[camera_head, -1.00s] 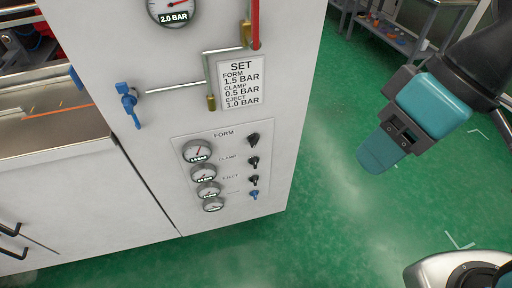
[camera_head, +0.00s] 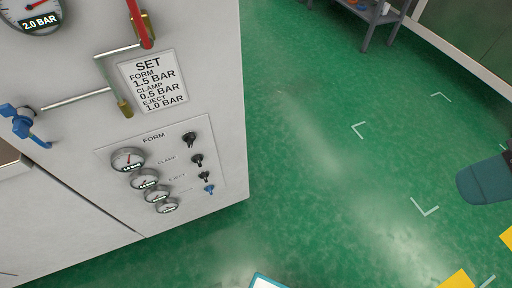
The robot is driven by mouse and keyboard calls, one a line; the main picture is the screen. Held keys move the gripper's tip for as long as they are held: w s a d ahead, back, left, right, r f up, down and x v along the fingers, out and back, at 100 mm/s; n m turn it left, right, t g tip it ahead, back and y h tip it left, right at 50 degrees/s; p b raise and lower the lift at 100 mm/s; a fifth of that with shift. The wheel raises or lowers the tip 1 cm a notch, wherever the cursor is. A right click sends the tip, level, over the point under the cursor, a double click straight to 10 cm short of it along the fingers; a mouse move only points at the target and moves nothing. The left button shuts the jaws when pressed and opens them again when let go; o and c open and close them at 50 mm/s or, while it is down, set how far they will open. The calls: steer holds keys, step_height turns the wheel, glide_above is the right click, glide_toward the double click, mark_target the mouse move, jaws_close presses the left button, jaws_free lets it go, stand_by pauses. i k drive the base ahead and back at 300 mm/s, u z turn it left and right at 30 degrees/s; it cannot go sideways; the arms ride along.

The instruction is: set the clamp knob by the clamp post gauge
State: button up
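The control panel (camera_head: 172,170) is on the white machine face at lower left. It has several round gauges on the left and several knobs on the right. The black clamp knob (camera_head: 197,160) is second from the top, by the CLAMP label. The clamp gauge (camera_head: 144,178) is second from the top; its reading is too small to make out. A set card (camera_head: 152,80) above reads form 1.5, clamp 0.5, eject 1.0 bar.
A blue valve handle (camera_head: 22,122) sticks out at the left, with a thin pipe beside it. A larger gauge (camera_head: 31,14) at top left reads 2.0 bar. A grey shelf table (camera_head: 372,15) stands at the back. Green floor (camera_head: 320,150) right of the machine is clear.

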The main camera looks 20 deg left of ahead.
mark_target(197, 158)
steer(key=z, duration=0.35)
steer(key=k, duration=1.15)
steer(key=u, duration=1.3)
steer(key=i, duration=0.5)
steer(key=u, duration=0.05)
